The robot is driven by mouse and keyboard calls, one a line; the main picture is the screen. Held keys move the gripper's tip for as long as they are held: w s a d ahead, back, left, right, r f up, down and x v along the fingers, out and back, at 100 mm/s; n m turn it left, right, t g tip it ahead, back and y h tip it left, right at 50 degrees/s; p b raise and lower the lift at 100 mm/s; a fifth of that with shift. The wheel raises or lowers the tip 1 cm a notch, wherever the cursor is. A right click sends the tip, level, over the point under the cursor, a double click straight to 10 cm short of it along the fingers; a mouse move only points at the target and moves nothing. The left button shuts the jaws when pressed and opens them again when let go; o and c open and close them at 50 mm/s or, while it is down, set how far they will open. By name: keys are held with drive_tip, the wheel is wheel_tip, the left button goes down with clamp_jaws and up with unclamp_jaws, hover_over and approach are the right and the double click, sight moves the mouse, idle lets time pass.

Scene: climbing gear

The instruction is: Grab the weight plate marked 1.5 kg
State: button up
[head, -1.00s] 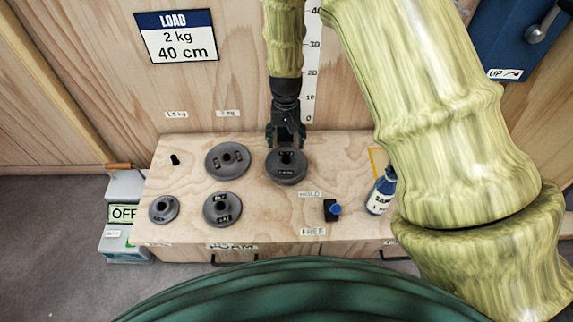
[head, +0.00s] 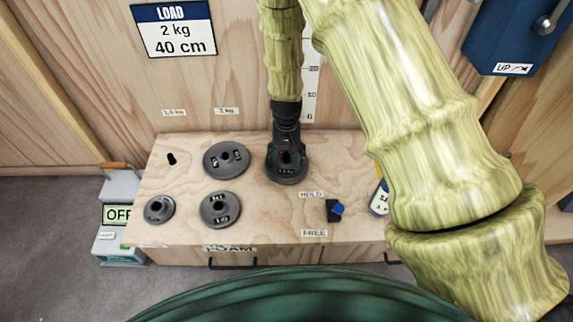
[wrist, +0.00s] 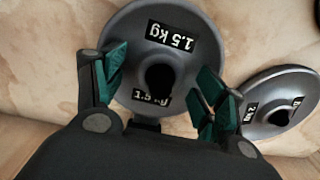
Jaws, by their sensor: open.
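The weight plate marked 1.5 kg (wrist: 187,62) is a dark grey disc with a raised dark hub and white-on-black labels. It lies on the wooden bench top, and in the head view it is the plate under my gripper (head: 287,176). My gripper (head: 286,155) points down over this plate. In the wrist view my gripper (wrist: 162,72) is open, with one green-padded finger on each side of the hub. I cannot tell whether the pads touch the plate.
Other grey plates lie left of my gripper: back (head: 226,159), front (head: 220,210) and small far-left (head: 159,210). A 2 kg plate (wrist: 283,105) is close on the right in the wrist view. A black peg (head: 171,158), blue-topped switch (head: 335,210) and bottle (head: 380,199) also stand here.

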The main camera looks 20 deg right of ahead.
clamp_jaws()
drive_tip(key=shift+r, duration=0.15)
idle(0.4)
